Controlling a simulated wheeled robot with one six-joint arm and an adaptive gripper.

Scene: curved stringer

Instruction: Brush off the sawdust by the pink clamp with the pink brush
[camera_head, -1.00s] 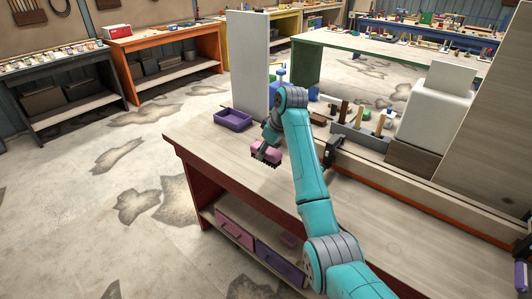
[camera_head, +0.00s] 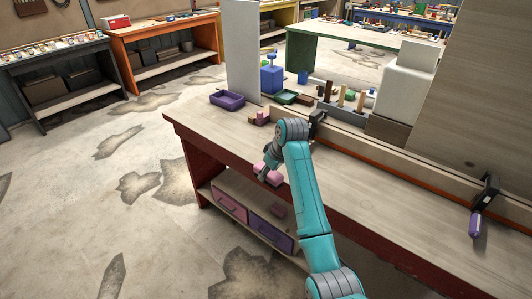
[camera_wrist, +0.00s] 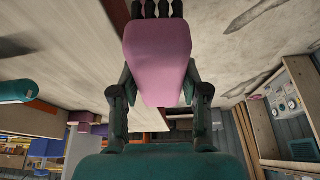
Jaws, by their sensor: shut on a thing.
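The pink brush (camera_head: 268,173) is in my gripper (camera_head: 264,171), above the workbench (camera_head: 400,195) near its front edge in the head view. In the wrist view the brush's pink body (camera_wrist: 157,55) sits between my gripper's fingers (camera_wrist: 160,95), with dark bristles at the top of the picture. A black clamp (camera_head: 317,122) is on the rail behind my arm; its handle is hidden, so I cannot tell its colour. Another black clamp with a purple handle (camera_head: 475,224) is at the right. I cannot make out sawdust.
A purple tray (camera_head: 228,100) and a small pinkish block (camera_head: 262,117) are at the bench's far left end. A white panel (camera_head: 242,50) stands behind them. Wooden-handled tools (camera_head: 343,96) and a white box (camera_head: 402,93) line the back. The bench right of my arm is largely clear.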

